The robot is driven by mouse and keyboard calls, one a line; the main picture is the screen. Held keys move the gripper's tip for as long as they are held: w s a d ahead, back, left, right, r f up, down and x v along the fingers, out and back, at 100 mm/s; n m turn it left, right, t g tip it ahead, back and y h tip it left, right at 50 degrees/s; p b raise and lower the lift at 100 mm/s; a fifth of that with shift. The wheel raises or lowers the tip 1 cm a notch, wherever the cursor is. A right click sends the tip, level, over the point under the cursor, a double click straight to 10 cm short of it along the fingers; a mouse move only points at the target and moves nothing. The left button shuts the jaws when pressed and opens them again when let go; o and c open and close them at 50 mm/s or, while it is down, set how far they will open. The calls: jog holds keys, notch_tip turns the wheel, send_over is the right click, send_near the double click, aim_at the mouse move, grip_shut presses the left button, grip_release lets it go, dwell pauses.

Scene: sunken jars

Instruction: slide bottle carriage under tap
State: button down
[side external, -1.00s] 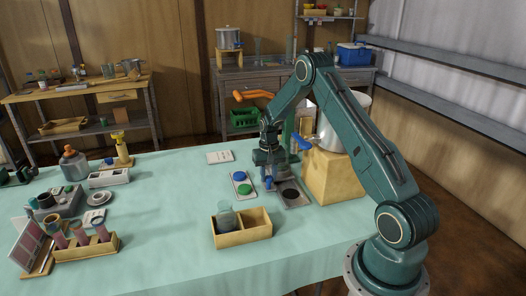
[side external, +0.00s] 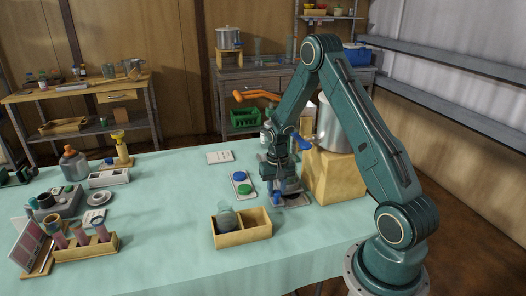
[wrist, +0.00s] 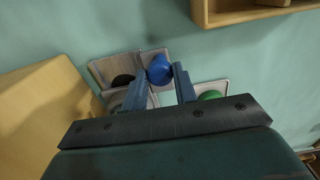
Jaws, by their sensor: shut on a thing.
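A metal pot (side external: 328,128) stands on a wooden block (side external: 336,177) and has a blue tap (side external: 303,141) on its left side. The bottle carriage sits low on a metal plate (side external: 298,201) beside the block. Its blue knob (side external: 277,198) shows at the front and also in the wrist view (wrist: 159,68). My gripper (side external: 281,190) is low over the plate, shut on the carriage at the knob. The wrist view shows the knob between the fingertips (wrist: 160,87). The bottle is largely hidden behind the gripper. A dark round spot (wrist: 122,80) shows on the plate.
A white tray (side external: 233,180) with a blue cap (side external: 240,174) and a green cap (side external: 244,189) lies left of the plate. A wooden box (side external: 262,230) holding a jar (side external: 227,219) stands in front. The cloth in the front right is clear.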

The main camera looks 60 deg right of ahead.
jog(key=shift+s+a, duration=1.3)
jog(key=c, duration=1.1)
grip_release()
jog(key=shift+r, duration=0.1)
notch_tip(320, 180, up, 14)
